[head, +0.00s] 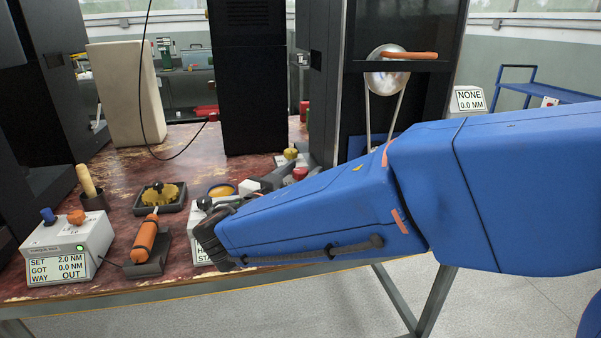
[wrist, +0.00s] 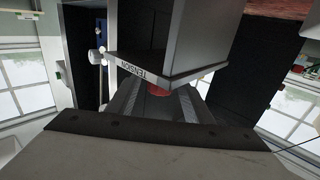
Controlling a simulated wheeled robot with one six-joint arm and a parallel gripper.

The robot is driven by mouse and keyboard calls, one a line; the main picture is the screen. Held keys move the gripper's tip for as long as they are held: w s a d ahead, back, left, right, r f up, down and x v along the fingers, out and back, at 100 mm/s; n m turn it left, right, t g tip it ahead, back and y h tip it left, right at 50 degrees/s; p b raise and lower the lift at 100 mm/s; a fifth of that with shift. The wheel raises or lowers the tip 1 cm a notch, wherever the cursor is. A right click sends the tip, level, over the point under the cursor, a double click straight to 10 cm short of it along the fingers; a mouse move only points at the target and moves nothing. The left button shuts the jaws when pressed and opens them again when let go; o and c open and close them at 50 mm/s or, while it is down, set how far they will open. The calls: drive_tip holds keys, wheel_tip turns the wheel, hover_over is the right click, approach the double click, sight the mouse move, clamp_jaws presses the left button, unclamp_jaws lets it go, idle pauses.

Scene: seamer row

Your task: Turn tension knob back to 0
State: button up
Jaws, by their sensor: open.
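A red knob (wrist: 158,90) shows partly behind the block's lower edge. My gripper (wrist: 158,107) is open, with its grey fingers to either side of the red knob in the picture. I cannot tell whether they touch it. In the head view a red knob (head: 300,173) shows just above my blue arm; I cannot tell if it is the same one. The arm hides much of that area, and I cannot read a knob setting.
A grey box (head: 62,250) reads SET 2.0 NM, GOT 0.0 NM, WAY OUT. An orange-handled tool (head: 146,238) lies beside it. A yellow knob (head: 290,153) stands behind the red one. A dark column (head: 250,80) rises behind. A sign (head: 469,100) reads NONE 0.0 MM.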

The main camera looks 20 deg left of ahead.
drive_tip(key=c, duration=1)
drive_tip(key=shift+d+y, duration=0.1)
drive_tip(key=shift+y, duration=0.2)
drive_tip(key=n+y, duration=0.3)
drive_tip(key=y, duration=0.2)
drive_tip(key=shift+d+n, duration=0.1)
drive_tip(key=shift+n, duration=0.3)
drive_tip(key=shift+n+g+y, duration=0.65)
drive_tip(key=shift+n+y, duration=0.55)
drive_tip(key=shift+y, duration=0.6)
drive_tip(key=shift+n+g+y, duration=0.65)
drive_tip(key=shift+n+y, duration=0.55)
drive_tip(key=shift+y, duration=0.6)
drive_tip(key=shift+a+n+g+y, duration=0.2)
drive_tip(key=shift+n+g+y, duration=0.2)
drive_tip(key=shift+y, duration=0.2)
